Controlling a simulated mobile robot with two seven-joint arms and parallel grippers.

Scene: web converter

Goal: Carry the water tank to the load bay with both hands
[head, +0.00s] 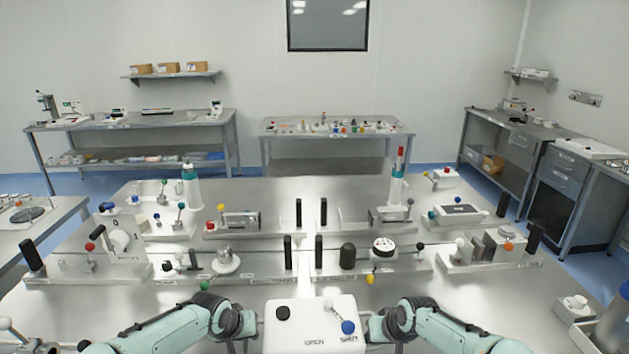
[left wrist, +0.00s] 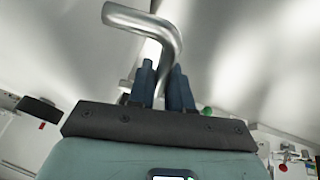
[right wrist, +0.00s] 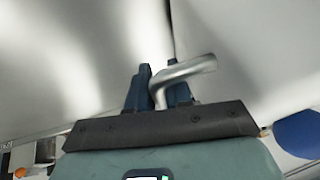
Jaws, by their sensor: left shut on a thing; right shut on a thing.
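The water tank (head: 310,312) is a white box at the bottom middle of the head view, between my two arms. Its top carries a black knob, a blue-balled lever and the labels OPEN and SHUT. In the left wrist view, my left gripper (left wrist: 166,85) is shut on a bent metal handle (left wrist: 145,20). In the right wrist view, my right gripper (right wrist: 162,85) is shut on a similar bent handle (right wrist: 190,68). The tank's lower part is out of frame. I cannot tell which spot is the load bay.
A large steel table (head: 160,300) spreads ahead, with several fixtures bearing levers and black posts. A round dial (head: 384,244) and black cylinder (head: 348,256) stand beyond the tank. A small white block with a knob (head: 573,306) is at right. Side benches line the walls.

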